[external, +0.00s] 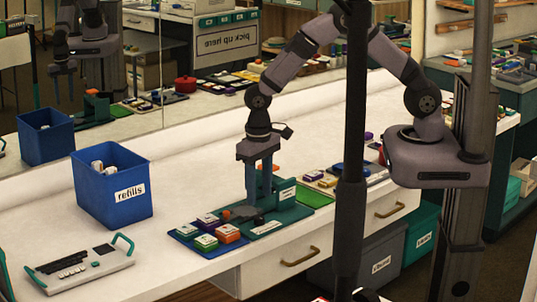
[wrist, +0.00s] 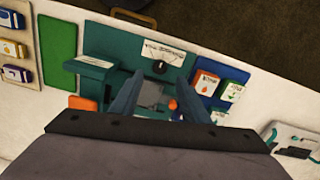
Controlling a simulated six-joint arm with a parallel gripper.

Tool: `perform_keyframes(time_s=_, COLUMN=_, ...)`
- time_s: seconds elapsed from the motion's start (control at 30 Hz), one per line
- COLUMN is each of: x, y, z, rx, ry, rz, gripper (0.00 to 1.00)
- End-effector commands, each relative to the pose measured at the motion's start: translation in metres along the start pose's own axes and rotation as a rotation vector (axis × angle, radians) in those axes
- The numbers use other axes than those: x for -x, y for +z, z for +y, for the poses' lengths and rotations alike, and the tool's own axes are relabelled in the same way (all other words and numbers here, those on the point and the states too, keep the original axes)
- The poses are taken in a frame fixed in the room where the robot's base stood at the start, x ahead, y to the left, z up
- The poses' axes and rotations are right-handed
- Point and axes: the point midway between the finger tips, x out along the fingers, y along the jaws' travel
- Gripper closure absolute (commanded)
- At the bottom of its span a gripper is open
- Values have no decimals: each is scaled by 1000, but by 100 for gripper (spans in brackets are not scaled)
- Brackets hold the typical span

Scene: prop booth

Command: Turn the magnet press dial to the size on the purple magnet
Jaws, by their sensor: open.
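The teal magnet press (external: 285,214) stands on the white counter; it also shows in the wrist view (wrist: 110,45). Its dark round dial (wrist: 160,67) sits below a white scale plate (wrist: 164,52); the markings are too small to read. The purple magnet (external: 207,219) lies on a blue mat left of the press, with its print unreadable. My gripper (external: 258,203) is open and points down over the press. In the wrist view its fingertips (wrist: 160,77) appear on either side of the dial, apparently empty. I cannot tell whether they touch the press.
An orange magnet (external: 228,233) and a green magnet (external: 205,243) share the blue mat (external: 185,238). A blue refills bin (external: 112,195) stands at left, behind a keyboard-like device (external: 80,266). A green mat (external: 314,196) lies right of the press.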

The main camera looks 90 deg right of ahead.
Motion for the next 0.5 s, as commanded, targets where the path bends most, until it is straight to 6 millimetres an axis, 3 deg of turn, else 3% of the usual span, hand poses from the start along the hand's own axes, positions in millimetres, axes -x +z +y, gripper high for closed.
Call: perform_keyframes(time_s=0.5, x=-55, y=1, z=1, rx=2, ry=3, rz=-3, gripper=58)
